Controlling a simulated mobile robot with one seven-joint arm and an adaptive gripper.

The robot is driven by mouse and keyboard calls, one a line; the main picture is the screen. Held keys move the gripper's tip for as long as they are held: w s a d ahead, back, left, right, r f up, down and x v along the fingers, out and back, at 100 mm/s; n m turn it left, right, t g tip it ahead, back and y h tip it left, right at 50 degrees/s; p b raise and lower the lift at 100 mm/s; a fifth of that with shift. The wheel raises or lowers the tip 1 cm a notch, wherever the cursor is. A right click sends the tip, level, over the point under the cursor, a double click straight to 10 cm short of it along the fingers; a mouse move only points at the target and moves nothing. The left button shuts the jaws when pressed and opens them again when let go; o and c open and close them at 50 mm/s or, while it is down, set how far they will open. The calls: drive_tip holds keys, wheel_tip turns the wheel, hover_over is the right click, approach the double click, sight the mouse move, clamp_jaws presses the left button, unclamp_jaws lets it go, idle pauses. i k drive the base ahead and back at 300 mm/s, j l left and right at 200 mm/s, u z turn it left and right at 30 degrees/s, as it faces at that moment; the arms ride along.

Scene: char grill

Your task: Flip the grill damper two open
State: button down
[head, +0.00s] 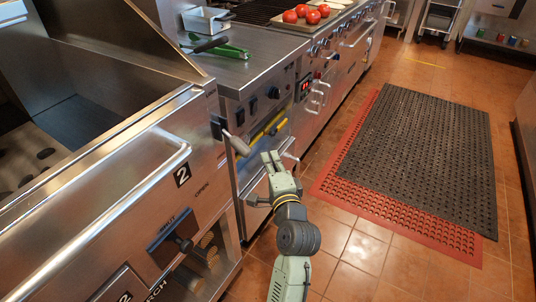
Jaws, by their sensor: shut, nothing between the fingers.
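The steel grill front (130,190) fills the left of the head view. My gripper (271,157) is shut and empty, just right of the grip. I cannot tell whether they touch.
A long bar handle (110,195) crosses the grill front. A counter with green-handled tongs (215,47), a steel pan (207,20) and tomatoes (290,16) lies behind. Oven handles (318,95) project at right. A black mat (420,150) covers open floor.

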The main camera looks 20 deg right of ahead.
sight(179, 239)
drive_tip(key=k, duration=1)
